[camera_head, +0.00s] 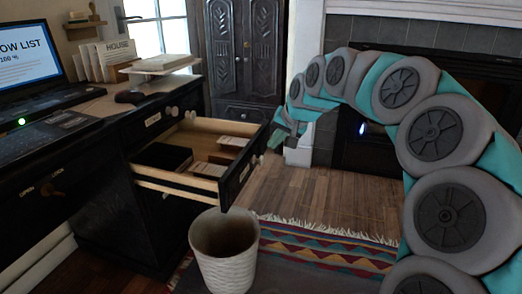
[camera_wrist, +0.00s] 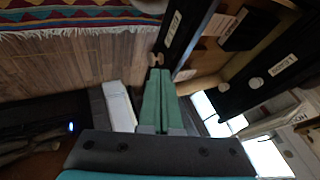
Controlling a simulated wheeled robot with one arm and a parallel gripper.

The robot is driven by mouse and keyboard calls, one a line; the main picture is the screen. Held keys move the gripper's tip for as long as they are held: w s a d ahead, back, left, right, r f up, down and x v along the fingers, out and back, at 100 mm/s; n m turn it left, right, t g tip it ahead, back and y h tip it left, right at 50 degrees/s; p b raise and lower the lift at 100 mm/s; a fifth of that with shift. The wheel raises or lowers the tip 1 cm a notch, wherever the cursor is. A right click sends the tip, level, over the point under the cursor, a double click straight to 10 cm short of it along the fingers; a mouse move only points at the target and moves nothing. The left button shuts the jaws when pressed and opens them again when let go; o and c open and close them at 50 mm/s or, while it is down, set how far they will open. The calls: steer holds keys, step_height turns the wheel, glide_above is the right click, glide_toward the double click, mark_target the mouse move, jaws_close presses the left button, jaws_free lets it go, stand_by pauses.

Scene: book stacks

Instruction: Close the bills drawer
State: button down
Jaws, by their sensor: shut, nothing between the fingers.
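The open drawer (camera_head: 236,182) sticks out of the black desk and has a wooden inside. Its black front carries a small white label, too small to read in the head view, and a light round knob (camera_head: 257,160). In the wrist view the drawer front (camera_wrist: 187,36) shows its label and knob (camera_wrist: 156,59). My gripper (camera_head: 277,139) is at the far end of the drawer front, on its outer side. Its green fingers (camera_wrist: 158,74) are shut and empty, with the tips close by the knob. I cannot tell whether they touch.
Inside the drawer lie a dark box (camera_head: 162,157) and several small packets. A second labelled drawer front (camera_wrist: 268,76) is shut in the desk. A white woven bin (camera_head: 224,250) stands below the open drawer, by a patterned rug (camera_head: 320,243). Wooden floor beyond is clear.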

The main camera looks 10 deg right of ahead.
glide_toward(245, 160)
step_height(245, 160, down, 5)
steer(key=w+d, duration=0.1)
steer(key=d, duration=0.2)
steer(key=shift+w+a+r, duration=0.1)
steer(key=shift+w+a, duration=0.25)
steer(key=shift+a, duration=0.25)
steer(key=shift+w+a+r, duration=0.1)
steer(key=shift+w+a, duration=0.2)
steer(key=shift+a, duration=0.35)
steer(key=shift+w+a+r, duration=0.1)
steer(key=shift+w+a, duration=0.25)
steer(key=shift+a, duration=0.25)
steer(key=w+a+p, duration=0.3)
steer(key=w+a, duration=0.4)
steer(key=a, duration=0.5)
steer(key=w+a+p, duration=0.3)
steer(key=w+a, duration=0.4)
steer(key=a, duration=0.6)
steer(key=shift+w+p, duration=0.2)
steer(key=shift+p, duration=0.1)
